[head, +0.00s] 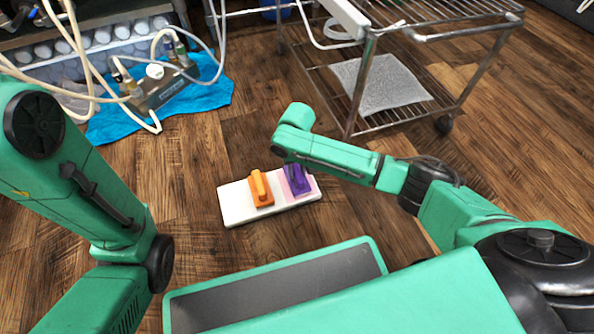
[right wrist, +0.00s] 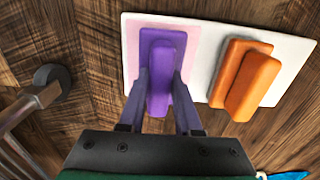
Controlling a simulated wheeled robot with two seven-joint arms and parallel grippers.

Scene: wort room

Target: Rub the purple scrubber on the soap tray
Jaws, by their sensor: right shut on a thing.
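The purple scrubber (head: 299,182) is at the right end of a flat white tray (head: 234,206) on the floor, over a pink patch (right wrist: 133,42). My right gripper (right wrist: 161,82) is shut on the handle of the scrubber (right wrist: 158,45), with one finger on each side. The scrubber looks flat on the pink patch; I cannot tell how firmly it presses. In the head view my right gripper (head: 287,164) is mostly hidden behind the wrist. My left arm shows at the left, but its gripper is out of view.
An orange scrubber (head: 261,189) lies beside the purple one on the tray. A metal wire cart (head: 365,75) on casters stands behind right. A pump device (head: 160,88) with hoses sits on a blue cloth (head: 208,97) at back left. Wooden floor around the tray is clear.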

